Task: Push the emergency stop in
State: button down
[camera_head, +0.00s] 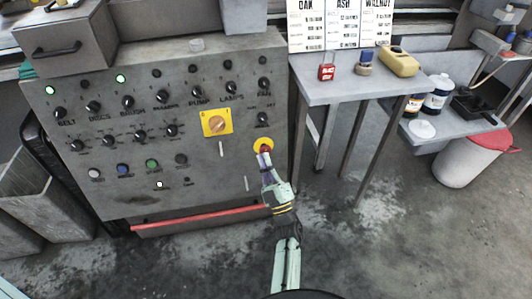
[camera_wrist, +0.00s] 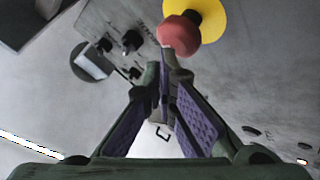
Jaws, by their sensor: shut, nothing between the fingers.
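The emergency stop is a red mushroom button on a round yellow plate (camera_head: 262,144), low on the right side of the grey control panel. In the wrist view the red button (camera_wrist: 179,35) stands just beyond my fingertips, with the yellow plate (camera_wrist: 208,18) behind it. My gripper (camera_head: 264,152) is shut and empty, its purple-padded fingers meeting at the tips. In the wrist view the fingertips (camera_wrist: 166,68) are close below the button. I cannot tell whether they touch it. My gripper hides part of the button in the head view.
The panel (camera_head: 110,185) carries several black knobs, lit green lamps and a yellow square rotary switch (camera_head: 216,123) left of the stop. A red bar (camera_head: 200,218) runs along its base. A grey side table (camera_head: 350,87) with small containers stands right. The floor in front is clear.

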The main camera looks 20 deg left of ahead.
jog(key=shift+w+a+f+b, duration=0.1)
jog(key=shift+w+a+b, duration=0.15)
jog(key=shift+w+b, duration=0.15)
dwell(0.3)
jog(key=shift+s+d+r+p, duration=0.2)
jog(key=shift+s+d+p, duration=0.3)
jog(key=shift+s, duration=0.25)
jog(key=shift+s+d+r+p, duration=0.25)
jog(key=shift+s+d+p, duration=0.4)
jog(key=shift+s, duration=0.4)
jog(key=shift+s+d+r+p, duration=0.2)
jog(key=shift+s+d+p, duration=0.25)
jog(key=shift+s+d, duration=0.45)
jog(key=shift+s+a, duration=0.1)
jog(key=shift+a, duration=0.05)
